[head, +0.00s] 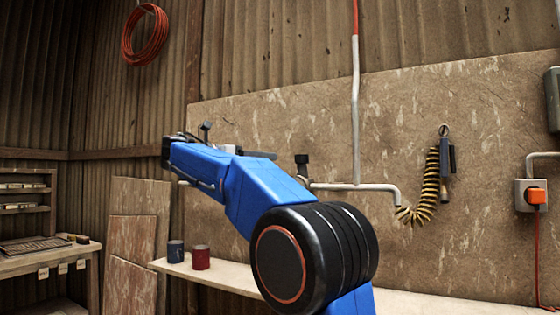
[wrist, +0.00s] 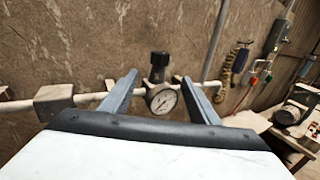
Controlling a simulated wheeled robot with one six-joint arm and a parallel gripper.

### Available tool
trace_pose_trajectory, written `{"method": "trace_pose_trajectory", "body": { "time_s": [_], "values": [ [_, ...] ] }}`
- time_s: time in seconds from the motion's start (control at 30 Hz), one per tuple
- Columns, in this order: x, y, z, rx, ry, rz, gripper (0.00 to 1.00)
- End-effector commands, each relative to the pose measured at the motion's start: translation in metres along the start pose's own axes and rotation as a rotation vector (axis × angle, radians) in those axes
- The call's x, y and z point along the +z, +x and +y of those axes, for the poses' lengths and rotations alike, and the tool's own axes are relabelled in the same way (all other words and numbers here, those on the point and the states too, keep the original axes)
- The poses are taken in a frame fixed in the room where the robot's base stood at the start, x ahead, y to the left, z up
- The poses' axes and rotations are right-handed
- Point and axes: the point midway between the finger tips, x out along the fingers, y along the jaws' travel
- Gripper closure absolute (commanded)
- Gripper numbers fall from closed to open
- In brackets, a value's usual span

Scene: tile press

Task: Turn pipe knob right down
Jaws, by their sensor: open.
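A black pipe knob (wrist: 159,66) stands upright on a fitting of the pale horizontal pipe (wrist: 85,99), with a round white gauge (wrist: 163,99) just below it. My gripper (wrist: 159,77) is open, its two grey fingers spread to either side of the knob and gauge in the wrist view. The fingers do not visibly touch the knob, and how far ahead of them it stands is hard to tell.
A vertical pipe (head: 356,110) rises right of the knob. A coiled yellow hose (head: 428,190) hangs further right, near a grey box with an orange plug (head: 536,196). Two mugs, one red (head: 201,257), stand on a bench below. A grey block (wrist: 54,98) sits on the pipe at left.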

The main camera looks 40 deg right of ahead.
Motion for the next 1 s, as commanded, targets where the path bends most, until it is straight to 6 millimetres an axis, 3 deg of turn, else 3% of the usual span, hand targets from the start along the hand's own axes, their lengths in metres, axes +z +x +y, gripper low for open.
{"method": "trace_pose_trajectory", "body": {
  "time_s": [0.27,1.0],
  "values": [
    [0.002,0.024,-0.001,-0.006,-0.005,-0.005,0.45],
    [0.002,0.145,-0.001,-0.005,-0.004,-0.004,0.45]
  ]
}}
